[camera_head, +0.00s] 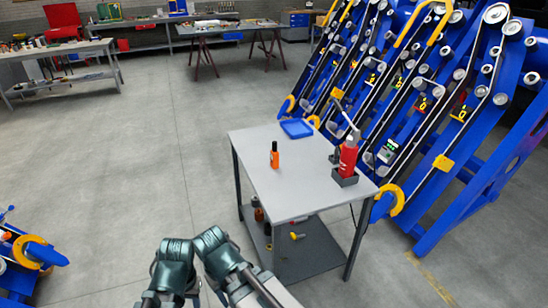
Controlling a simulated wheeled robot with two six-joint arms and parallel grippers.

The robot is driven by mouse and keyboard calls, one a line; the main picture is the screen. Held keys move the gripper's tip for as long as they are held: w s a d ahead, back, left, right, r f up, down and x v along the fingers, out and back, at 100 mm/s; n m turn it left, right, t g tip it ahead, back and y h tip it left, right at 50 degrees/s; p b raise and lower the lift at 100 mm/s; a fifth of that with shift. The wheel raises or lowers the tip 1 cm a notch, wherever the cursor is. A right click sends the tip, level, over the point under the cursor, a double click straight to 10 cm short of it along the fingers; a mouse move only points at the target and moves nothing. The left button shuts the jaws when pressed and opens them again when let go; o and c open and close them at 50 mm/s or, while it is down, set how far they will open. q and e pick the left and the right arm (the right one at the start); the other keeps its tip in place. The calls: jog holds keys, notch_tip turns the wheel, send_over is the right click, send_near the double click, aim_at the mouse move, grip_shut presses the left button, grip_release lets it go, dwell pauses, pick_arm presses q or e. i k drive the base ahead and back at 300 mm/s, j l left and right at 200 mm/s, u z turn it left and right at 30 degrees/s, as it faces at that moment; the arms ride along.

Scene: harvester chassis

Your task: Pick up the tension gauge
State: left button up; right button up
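A small upright orange device with a black top (275,155) stands on the grey table (253,146), left of its middle. A small grey-green boxy device (388,150) shows against the blue chassis behind the table's right edge. I cannot tell for sure which of these is the tension gauge. My two dark teal arm links show at the bottom centre, short of the table. No gripper fingers show; both grippers are out of view.
A red cylindrical tool (348,158) stands in a dark holder at the table's right edge. A blue tray (297,128) lies at its back. Several items sit on the lower shelf (312,262). The blue harvester chassis (475,160) stands right. Floor left of the table is clear.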

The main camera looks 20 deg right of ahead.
aim_at(274, 153)
jog(key=i+l+z, duration=0.35)
jog(key=l, duration=0.2)
jog(key=i+l+z, duration=0.2)
jog(key=l+z, duration=0.15)
jog(key=l, duration=0.15)
jog(key=i+l+z, duration=0.35)
jog(key=i+l, duration=0.2)
jog(key=i, duration=0.25)
